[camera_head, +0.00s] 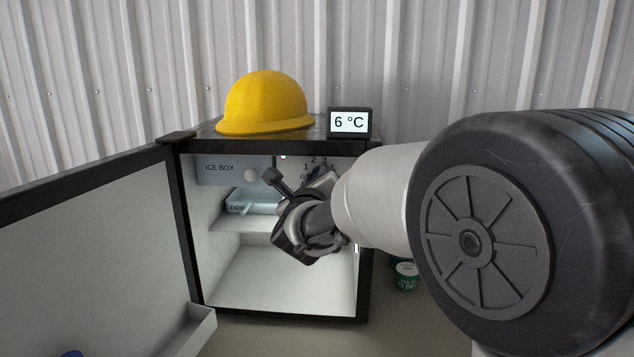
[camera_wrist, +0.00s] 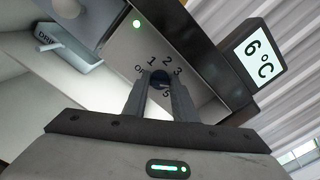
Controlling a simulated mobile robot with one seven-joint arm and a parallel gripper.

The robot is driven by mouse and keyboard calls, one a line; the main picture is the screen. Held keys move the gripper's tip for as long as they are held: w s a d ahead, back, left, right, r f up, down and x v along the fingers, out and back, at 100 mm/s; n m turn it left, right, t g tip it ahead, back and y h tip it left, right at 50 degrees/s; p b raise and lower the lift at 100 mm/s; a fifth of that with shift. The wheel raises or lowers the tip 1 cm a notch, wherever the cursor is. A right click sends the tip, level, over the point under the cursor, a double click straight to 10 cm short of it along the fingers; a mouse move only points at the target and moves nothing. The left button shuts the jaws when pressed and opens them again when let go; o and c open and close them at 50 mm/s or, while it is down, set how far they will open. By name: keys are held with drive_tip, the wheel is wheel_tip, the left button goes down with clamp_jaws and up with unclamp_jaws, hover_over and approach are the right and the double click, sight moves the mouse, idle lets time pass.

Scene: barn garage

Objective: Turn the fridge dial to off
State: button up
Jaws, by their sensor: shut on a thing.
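The small fridge (camera_head: 284,283) stands with its door (camera_head: 95,255) swung open to the left. My gripper (camera_wrist: 160,88) is shut on the dial, one finger on each side. The fingers hide part of the dial, so I cannot tell which mark it points to. In the head view my gripper (camera_head: 320,182) reaches inside the upper right of the fridge, and my wrist mostly hides the dial there.
A display (camera_head: 349,122) on the fridge top reads 6 °C, beside a yellow hard hat (camera_head: 265,103). Inside are an ice box (camera_head: 218,169) and a drip tray (camera_head: 250,201). A green light (camera_wrist: 136,23) glows near the dial. A green can (camera_head: 406,279) stands right of the fridge.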

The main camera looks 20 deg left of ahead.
drive_tip(key=shift+d+f+n+p, duration=0.15)
drive_tip(key=shift+n+p, duration=2.2)
drive_tip(key=shift+n, duration=5.9)
drive_tip(key=shift+a+f+n+p, duration=0.1)
drive_tip(key=shift+n+p, duration=2.25)
drive_tip(key=shift+n, duration=5.9)
drive_tip(key=shift+d, duration=0.1)
drive_tip(key=o, duration=1)
drive_tip(key=shift+o, duration=0.2)
